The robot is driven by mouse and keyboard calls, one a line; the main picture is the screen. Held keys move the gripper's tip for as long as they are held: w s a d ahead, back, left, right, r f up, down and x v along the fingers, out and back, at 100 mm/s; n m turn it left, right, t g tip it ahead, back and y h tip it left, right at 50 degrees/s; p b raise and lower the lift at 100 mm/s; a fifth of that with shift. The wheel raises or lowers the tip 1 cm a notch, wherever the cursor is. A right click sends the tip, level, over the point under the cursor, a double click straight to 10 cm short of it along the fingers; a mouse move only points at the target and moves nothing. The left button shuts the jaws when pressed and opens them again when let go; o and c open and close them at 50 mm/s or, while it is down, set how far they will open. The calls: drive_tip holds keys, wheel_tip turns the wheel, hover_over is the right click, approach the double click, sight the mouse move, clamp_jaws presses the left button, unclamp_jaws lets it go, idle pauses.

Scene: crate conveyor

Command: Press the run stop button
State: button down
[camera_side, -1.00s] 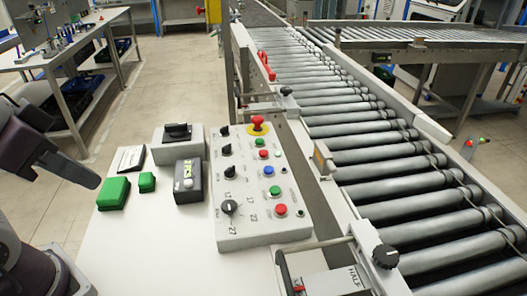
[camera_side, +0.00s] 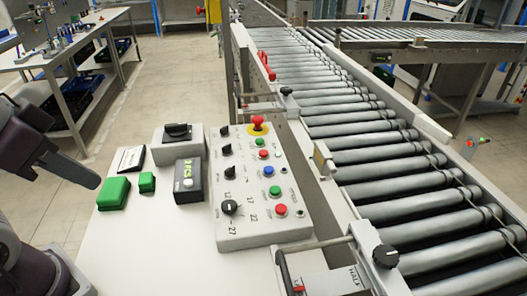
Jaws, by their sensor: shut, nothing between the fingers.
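A pale grey control panel (camera_side: 250,225) stands on the white table. It carries a red mushroom button (camera_side: 257,122) on a yellow ring at its far end. Nearer are a green button (camera_side: 261,142), a red button (camera_side: 263,153), a blue button (camera_side: 268,171), another green button (camera_side: 275,190) and another red button (camera_side: 281,210). Black knobs line its left side. The labels are too small to tell which button is run stop. My gripper (camera_side: 88,179), dark and shut, is at the left edge, left of the panel and apart from it.
Between my gripper and the panel are a large green block (camera_side: 114,193), a small green block (camera_side: 147,182), a black display box (camera_side: 188,181) and a grey box with a black knob (camera_side: 178,133). A roller conveyor (camera_side: 380,180) runs along the right. White table (camera_side: 150,250) is clear in front.

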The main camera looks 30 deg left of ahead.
drive_tip(key=w+d+r+n, duration=0.1)
drive_tip(key=w+r+n, duration=0.1)
drive_tip(key=w, duration=0.7)
drive_tip(key=n+t, duration=0.4)
drive_tip(key=n, duration=0.2)
hover_over(261, 154)
wheel_tip(261, 154, down, 8)
drive_tip(key=shift+f, duration=0.25)
drive_tip(key=shift+f, duration=4.4)
drive_tip(key=shift+f, duration=0.45)
